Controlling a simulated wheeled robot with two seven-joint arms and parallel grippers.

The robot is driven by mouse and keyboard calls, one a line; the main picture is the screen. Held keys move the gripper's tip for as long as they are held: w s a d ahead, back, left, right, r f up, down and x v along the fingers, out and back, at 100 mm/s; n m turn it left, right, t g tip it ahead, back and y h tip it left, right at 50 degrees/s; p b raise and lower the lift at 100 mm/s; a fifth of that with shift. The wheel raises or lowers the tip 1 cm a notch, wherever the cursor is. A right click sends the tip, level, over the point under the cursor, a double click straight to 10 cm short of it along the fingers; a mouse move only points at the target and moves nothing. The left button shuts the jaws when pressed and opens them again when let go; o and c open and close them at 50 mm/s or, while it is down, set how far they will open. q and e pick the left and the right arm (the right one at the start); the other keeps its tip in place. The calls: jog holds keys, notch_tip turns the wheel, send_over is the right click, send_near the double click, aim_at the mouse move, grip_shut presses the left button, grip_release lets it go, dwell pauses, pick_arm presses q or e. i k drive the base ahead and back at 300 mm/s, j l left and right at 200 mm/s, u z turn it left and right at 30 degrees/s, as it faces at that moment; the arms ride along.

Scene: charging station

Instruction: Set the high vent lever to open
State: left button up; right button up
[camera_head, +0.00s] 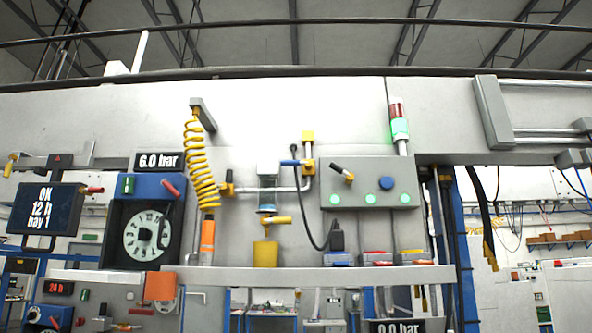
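No part marked as the high vent lever can be read, so I cannot tell which handle it is. A blue handle (290,163) lies roughly level on the pipe high in the middle of the wall, by a yellow fitting (308,138). A yellow handle (278,220) sits lower, under a clear bowl with a blue base. A black-tipped lever (338,170) slants on the grey control box (366,186). A red-tipped lever (170,187) is on the blue gauge unit (142,188) at left. Neither of my grippers is in view.
A shelf (280,278) runs below, bearing a yellow cup (266,254), an orange tool (207,238) on a coiled yellow hose (202,170), and small coloured blocks. A lamp stack (398,125) glows green. A black cable (318,220) hangs in front of the wall.

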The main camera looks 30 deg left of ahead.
aim_at(208, 186)
jog(key=u, duration=1.55)
jog(key=j, duration=0.1)
